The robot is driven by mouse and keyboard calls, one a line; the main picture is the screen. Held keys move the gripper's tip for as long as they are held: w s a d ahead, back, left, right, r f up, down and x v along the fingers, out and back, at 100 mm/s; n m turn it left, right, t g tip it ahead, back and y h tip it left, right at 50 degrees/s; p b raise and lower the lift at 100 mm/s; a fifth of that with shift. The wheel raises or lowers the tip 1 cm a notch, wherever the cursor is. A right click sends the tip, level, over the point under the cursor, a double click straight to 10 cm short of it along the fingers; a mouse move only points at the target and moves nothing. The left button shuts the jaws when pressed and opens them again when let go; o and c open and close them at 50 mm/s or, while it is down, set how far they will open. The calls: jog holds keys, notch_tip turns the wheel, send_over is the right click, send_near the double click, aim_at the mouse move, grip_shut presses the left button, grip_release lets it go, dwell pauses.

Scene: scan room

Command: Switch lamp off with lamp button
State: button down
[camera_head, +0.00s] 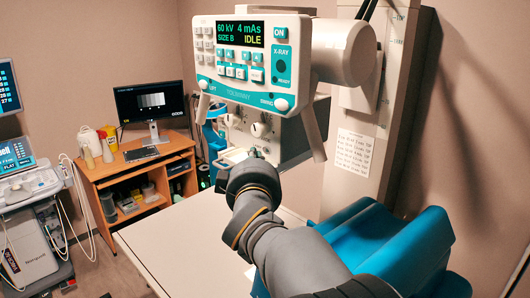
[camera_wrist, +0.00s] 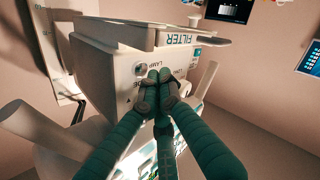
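The collimator box hangs under the X-ray head; its front face (camera_head: 290,140) carries round knobs (camera_head: 259,129) in the head view. My gripper (camera_head: 254,154) also shows below the knobs in the head view.
The X-ray control panel (camera_head: 245,61), reading IDLE, is above my gripper. A white table (camera_head: 165,240) lies below, with a blue padded piece (camera_head: 395,248) to the right. A wooden desk (camera_head: 120,170) with a monitor and an ultrasound cart (camera_head: 35,240) stand at left.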

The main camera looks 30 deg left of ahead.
jog(key=shift+w, duration=0.2)
dwell(0.4)
jog(key=shift+w+d, duration=0.1)
jog(key=shift+w, duration=0.2)
jog(key=shift+w+d, duration=0.1)
jog(key=shift+w, duration=0.25)
dwell(0.6)
jog(key=shift+s, duration=0.8)
jog(key=shift+s+a+p, duration=0.25)
jog(key=shift+s, duration=0.55)
jog(key=shift+s+a+p, duration=0.2)
jog(key=shift+s+p, duration=0.1)
jog(key=shift+s, duration=0.55)
jog(key=shift+s+a+p, duration=0.25)
jog(key=shift+s, duration=0.55)
jog(key=shift+w, duration=0.1)
